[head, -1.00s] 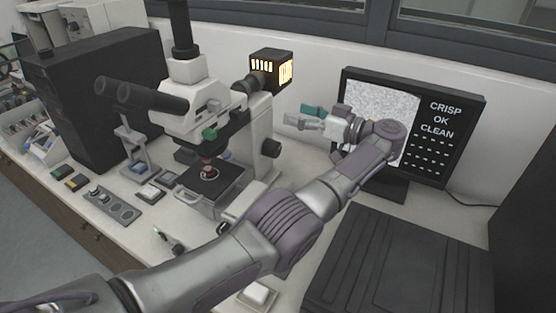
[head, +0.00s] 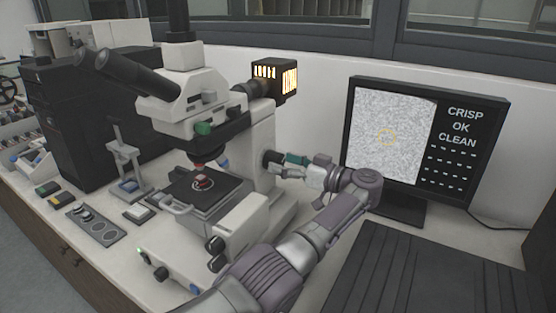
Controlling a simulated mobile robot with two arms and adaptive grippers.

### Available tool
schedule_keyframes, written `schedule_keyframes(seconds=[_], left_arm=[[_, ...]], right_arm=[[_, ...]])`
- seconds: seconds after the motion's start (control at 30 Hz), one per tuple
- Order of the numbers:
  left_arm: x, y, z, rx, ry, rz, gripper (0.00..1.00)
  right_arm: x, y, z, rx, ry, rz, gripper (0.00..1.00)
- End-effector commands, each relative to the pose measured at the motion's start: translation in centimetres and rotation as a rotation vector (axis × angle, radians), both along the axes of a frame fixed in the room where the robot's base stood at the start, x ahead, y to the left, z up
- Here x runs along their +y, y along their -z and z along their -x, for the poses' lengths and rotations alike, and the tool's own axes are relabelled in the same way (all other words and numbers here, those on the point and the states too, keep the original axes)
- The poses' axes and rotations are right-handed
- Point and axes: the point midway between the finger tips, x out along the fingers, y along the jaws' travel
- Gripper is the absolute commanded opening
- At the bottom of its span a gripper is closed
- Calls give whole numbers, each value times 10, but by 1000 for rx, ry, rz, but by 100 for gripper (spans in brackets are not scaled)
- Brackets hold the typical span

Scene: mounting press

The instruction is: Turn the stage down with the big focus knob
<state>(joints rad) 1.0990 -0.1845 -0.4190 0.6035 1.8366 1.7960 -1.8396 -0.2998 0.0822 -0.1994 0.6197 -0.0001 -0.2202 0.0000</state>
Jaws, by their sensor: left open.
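The white microscope (head: 262,140) stands against the wall. Its dark stage (head: 177,196) lies under the objective, with a small red-ringed round sample (head: 203,183) on it. A big black round knob (head: 268,157) sticks out from the right side of the microscope's stand. My left gripper (head: 280,165) is open at this knob, its fingers pointing left towards it. Whether the fingers touch the knob cannot be told. Smaller black knobs (head: 214,244) sit low on the base, close to my left forearm. My right gripper is not in view.
A glowing lamp housing (head: 275,78) sits above the knob. A black ribbed panel (head: 400,268) fills the right front.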

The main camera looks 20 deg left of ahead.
Motion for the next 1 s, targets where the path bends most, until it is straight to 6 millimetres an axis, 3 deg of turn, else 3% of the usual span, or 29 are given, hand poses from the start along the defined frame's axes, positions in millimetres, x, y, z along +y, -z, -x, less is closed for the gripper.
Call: schedule_keyframes(seconds=[0.17,0.47,0.83,1.0], left_arm=[[17,0,-3,0,0,0,78],[20,1,-3,0,1,0,78],[20,1,-4,0,1,0,19],[20,1,-3,-7,1,2,18]], right_arm=[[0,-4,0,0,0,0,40],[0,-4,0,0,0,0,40],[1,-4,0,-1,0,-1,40],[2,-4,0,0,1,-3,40]])
